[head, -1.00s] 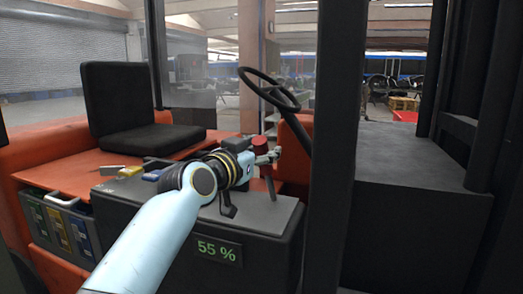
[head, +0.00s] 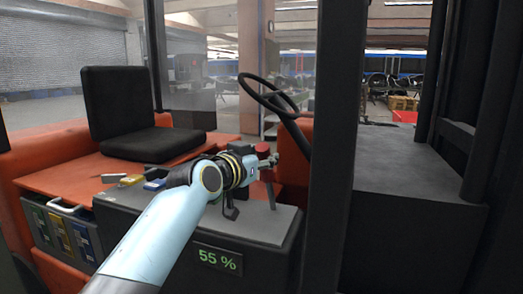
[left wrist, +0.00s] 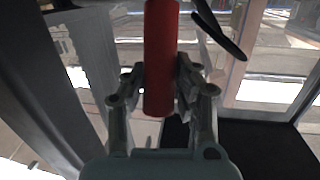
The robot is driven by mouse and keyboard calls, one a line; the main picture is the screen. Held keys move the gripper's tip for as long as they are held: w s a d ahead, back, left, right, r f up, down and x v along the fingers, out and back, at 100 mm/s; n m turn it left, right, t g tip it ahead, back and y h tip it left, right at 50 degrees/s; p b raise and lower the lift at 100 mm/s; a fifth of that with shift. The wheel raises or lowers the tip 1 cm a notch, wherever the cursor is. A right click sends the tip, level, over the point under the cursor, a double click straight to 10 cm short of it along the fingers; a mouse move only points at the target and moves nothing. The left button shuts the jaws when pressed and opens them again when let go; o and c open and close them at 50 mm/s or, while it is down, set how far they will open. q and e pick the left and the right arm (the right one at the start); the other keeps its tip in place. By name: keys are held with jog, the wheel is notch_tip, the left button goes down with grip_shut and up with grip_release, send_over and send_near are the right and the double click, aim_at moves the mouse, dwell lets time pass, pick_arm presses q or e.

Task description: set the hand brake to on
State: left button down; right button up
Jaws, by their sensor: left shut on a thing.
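The hand brake is a lever with a red grip (head: 263,150), standing up from the grey console beside the steering column. Its tilt is hard to judge here. My left gripper (head: 268,164) reaches it from the left. In the left wrist view the red grip (left wrist: 160,55) stands between the fingers of the left gripper (left wrist: 161,82), which are closed on it from both sides. The lever's lower part is partly hidden by my gripper in the head view. My right gripper is not in view.
The steering wheel (head: 270,96) is close above the lever. A black seat (head: 150,143) is at the left. A dark post (head: 340,150) stands right of the console. The console's front has a "55 %" display (head: 218,260). Small blocks lie on the orange deck.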

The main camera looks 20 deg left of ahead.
pick_arm(q)
jog(key=w+r+g+p, duration=0.2)
jog(key=w+g+p, duration=0.2)
jog(key=w+p, duration=0.4)
jog(key=shift+w+d+n+g+y, duration=0.2)
jog(key=shift+n+g+y, duration=0.1)
jog(key=shift+g+y, duration=0.1)
jog(key=c, duration=1.4)
grip_release()
jog(key=o, duration=0.4)
jog(key=shift+f, duration=0.1)
jog(key=shift+s, duration=0.1)
